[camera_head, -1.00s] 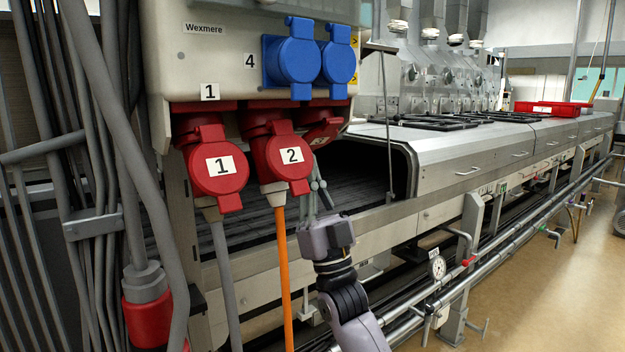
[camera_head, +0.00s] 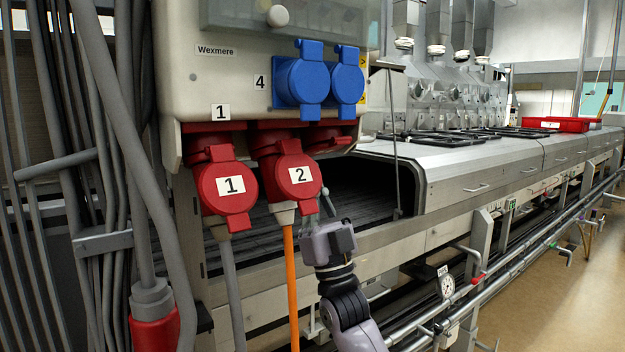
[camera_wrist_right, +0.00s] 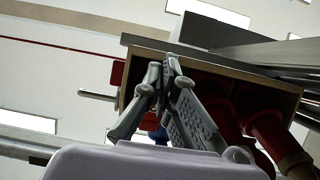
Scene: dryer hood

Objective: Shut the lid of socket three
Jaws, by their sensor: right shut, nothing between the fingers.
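Socket three is the rightmost red socket (camera_head: 333,136) under the cabinet, partly hidden behind socket two. Its lid shows only as a narrow red slab sticking out, without a readable number; I cannot tell its exact angle. My right gripper (camera_head: 326,205) is below it and just right of socket two, fingers pointing up, apart from the red slab as far as I can see. In the right wrist view the fingers (camera_wrist_right: 168,62) are together and empty, under the cabinet's edge. A small red piece (camera_wrist_right: 117,74) shows left of them. My left gripper is not in view.
Red sockets one (camera_head: 225,187) and two (camera_head: 297,176) hang close on the left, with a grey cable (camera_head: 231,290) and an orange cable (camera_head: 291,285) below. Blue sockets (camera_head: 318,82) sit above. The dryer hood (camera_head: 450,180) and its dark opening lie behind and right.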

